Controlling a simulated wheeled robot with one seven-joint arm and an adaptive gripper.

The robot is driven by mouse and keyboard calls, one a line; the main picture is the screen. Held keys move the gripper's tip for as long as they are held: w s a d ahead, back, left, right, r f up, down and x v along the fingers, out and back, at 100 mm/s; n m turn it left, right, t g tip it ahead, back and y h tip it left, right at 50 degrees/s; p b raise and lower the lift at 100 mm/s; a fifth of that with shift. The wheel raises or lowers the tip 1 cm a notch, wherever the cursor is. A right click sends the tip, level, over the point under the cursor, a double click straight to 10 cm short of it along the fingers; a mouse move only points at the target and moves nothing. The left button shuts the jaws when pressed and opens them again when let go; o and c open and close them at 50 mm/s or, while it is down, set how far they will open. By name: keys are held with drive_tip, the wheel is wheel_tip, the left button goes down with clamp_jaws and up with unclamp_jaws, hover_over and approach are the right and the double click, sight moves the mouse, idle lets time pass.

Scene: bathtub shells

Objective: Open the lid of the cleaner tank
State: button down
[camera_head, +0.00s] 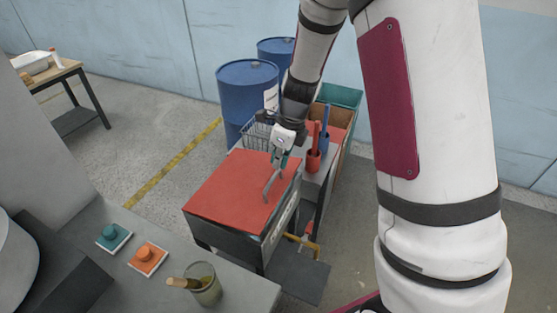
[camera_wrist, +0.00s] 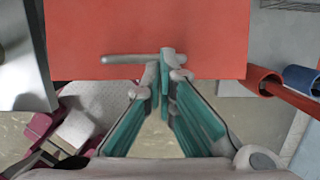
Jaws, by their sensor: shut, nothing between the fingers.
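The cleaner tank (camera_head: 230,237) is a dark box with a pale label on its right side. Its flat red lid (camera_head: 225,195) lies level on top and looks closed; it also fills the upper middle of the wrist view (camera_wrist: 90,25). A grey bar handle (camera_head: 267,188) is at the lid's right side; in the wrist view the handle (camera_wrist: 125,59) lies across the lid near its edge. My gripper (camera_head: 279,163) is at the handle, its teal-padded fingers converging to shut tips (camera_wrist: 162,68) with nothing between them. Whether the tips touch the handle is unclear.
A grey cart (camera_head: 316,180) behind the tank bears a wire basket (camera_head: 257,136) and red and blue cups. Blue drums (camera_head: 246,92) stand behind. A grey counter (camera_head: 85,275) in front holds teal and orange items and a jar (camera_head: 203,284). A pedal-like yellow bar (camera_head: 303,241) is low beside the tank.

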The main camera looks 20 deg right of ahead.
idle(0.3)
drive_tip(key=v, duration=1.2)
drive_tip(key=b, duration=0.7)
approach(284, 184)
drive_tip(key=shift+g+h, duration=0.3)
drive_tip(key=f, duration=0.4)
drive_tip(key=w+a+f, duration=0.1)
drive_tip(key=f, duration=0.1)
drive_tip(key=shift+b, duration=0.4)
drive_tip(key=shift+a, duration=0.1)
